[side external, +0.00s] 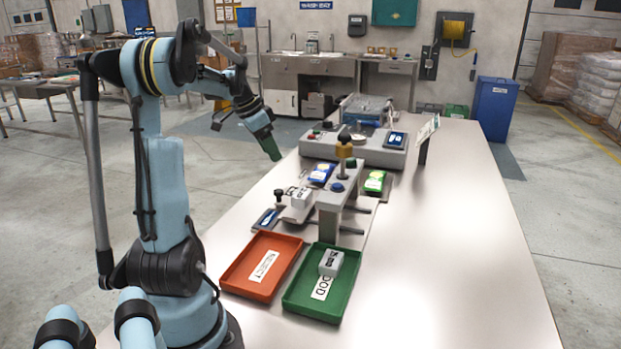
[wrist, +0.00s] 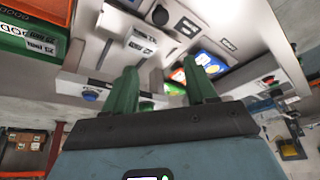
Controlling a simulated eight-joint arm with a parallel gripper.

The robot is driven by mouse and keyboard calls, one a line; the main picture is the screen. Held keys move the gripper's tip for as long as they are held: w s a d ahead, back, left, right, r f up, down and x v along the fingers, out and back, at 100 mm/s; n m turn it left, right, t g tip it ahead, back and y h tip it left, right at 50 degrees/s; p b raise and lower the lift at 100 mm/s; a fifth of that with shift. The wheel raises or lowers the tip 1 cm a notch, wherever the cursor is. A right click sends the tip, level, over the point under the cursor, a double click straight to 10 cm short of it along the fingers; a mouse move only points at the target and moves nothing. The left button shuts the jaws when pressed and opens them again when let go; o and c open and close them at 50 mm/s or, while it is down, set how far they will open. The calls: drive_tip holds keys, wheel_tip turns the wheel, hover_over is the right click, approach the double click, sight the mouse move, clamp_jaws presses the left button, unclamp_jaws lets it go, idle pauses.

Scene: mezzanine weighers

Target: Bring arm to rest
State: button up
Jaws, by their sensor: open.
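My gripper (side external: 273,152) is raised at the left edge of the long table, apart from everything on it. Its two green fingers also show in the wrist view (wrist: 163,84), spread apart with nothing held between them. My arm is bent, with the forearm sloping down to the right toward the weighing stations. A white labelled block (side external: 331,262) sits in the green tray (side external: 297,305) at the front. Another white block (side external: 301,198) stands on the weigher at the left of the grey post.
An orange tray (side external: 240,288) lies left of the green one. The table's right side (side external: 450,220) is clear.

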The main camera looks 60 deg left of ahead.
drive_tip(key=shift+y, duration=0.3)
drive_tip(key=w+d, duration=0.2)
drive_tip(key=d, duration=0.4)
drive_tip(key=w+d, duration=0.2)
drive_tip(key=d, duration=0.4)
drive_tip(key=w+d+r, duration=0.1)
drive_tip(key=w+d, duration=0.1)
drive_tip(key=d, duration=0.4)
drive_tip(key=shift+w+d, duration=0.15)
drive_tip(key=shift+d, duration=0.15)
drive_tip(key=s+d+f+t, duration=0.1)
drive_tip(key=s+d+f, duration=0.1)
drive_tip(key=d, duration=0.7)
drive_tip(key=s+d+f+t, duration=0.1)
drive_tip(key=d, duration=0.8)
drive_tip(key=shift+s+d+f+t, duration=0.25)
drive_tip(key=shift+s+f+t, duration=0.1)
drive_tip(key=shift+s+t, duration=0.05)
